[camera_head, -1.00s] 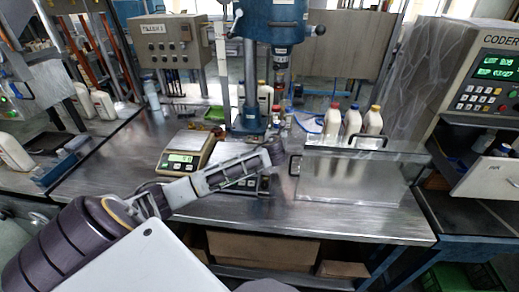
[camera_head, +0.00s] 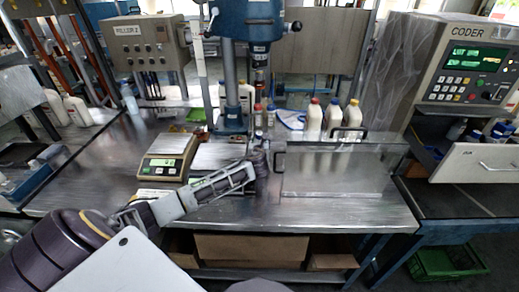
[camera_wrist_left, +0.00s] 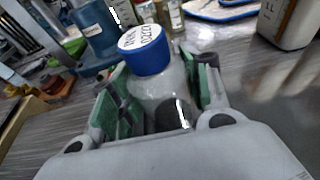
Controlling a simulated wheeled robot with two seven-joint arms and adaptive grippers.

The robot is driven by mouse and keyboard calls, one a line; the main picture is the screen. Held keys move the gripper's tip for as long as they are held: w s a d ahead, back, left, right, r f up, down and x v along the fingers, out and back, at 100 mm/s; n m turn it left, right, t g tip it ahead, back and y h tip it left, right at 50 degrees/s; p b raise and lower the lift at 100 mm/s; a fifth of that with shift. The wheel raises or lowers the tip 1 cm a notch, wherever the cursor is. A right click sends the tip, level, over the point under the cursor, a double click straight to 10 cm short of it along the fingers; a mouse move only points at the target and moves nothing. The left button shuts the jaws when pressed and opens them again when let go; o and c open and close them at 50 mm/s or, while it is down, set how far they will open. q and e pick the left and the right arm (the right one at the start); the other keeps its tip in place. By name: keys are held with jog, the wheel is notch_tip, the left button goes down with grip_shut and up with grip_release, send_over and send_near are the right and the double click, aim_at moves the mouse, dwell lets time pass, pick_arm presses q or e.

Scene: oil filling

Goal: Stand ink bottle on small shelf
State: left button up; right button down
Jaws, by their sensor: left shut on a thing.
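My left gripper (camera_head: 260,161) is shut on the ink bottle, over the filling table in front of the filler column. In the left wrist view the bottle (camera_wrist_left: 165,92) is clear with a blue cap and a white, written-on top; dark contents show low in it. It sits between the green-lined fingers of the gripper (camera_wrist_left: 160,105). In the head view the gripper mostly hides the bottle. Small bottles with blue caps (camera_head: 498,132) stand in the recess under the coder (camera_head: 465,70) at the right; I cannot tell whether this is the small shelf. My right gripper is not in view.
A scale (camera_head: 168,157) stands left of the gripper. White jugs (camera_head: 333,118) with coloured caps are behind the panel. A drawer front (camera_head: 485,163) juts out below the coder.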

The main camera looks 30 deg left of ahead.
pick_arm(q)
jog(key=shift+f, duration=1.4)
jog(key=o, duration=1)
jog(key=shift+f, duration=0.1)
jog(key=shift+s, duration=0.1)
jog(key=shift+s+d+r, duration=0.1)
jog(key=shift+s+r, duration=0.05)
jog(key=shift+r, duration=0.05)
jog(key=v, duration=1.1)
jog(key=shift+p, duration=0.35)
jog(key=shift+o, duration=0.5)
jog(key=shift+s+d+r, duration=0.15)
